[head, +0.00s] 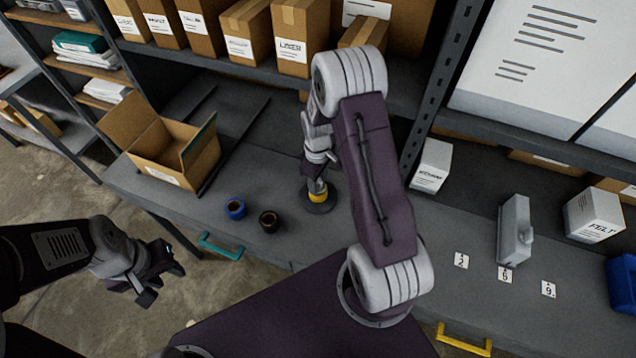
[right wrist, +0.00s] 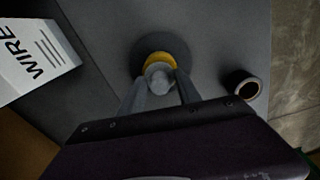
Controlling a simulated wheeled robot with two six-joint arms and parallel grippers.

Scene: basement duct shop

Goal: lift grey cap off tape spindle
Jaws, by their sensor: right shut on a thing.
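The tape spindle has a dark round base (head: 320,207) on the grey bench, with a yellow tape roll (head: 318,196) on it. In the right wrist view the grey cap (right wrist: 158,82) sits over the yellow roll (right wrist: 158,58), between my fingers. My right gripper (right wrist: 161,88) is shut on the cap from above; it also shows in the head view (head: 317,184). I cannot tell whether the cap still touches the spindle. My left gripper (head: 163,284) is open and empty, out in front of the bench at lower left.
A blue roll (head: 235,209) and a black roll (head: 269,221) stand on the bench left of the spindle. An open cardboard box (head: 165,160) is further left. A white box (head: 432,165) stands to the right, with a grey metal piece (head: 515,231) and small number cards beyond.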

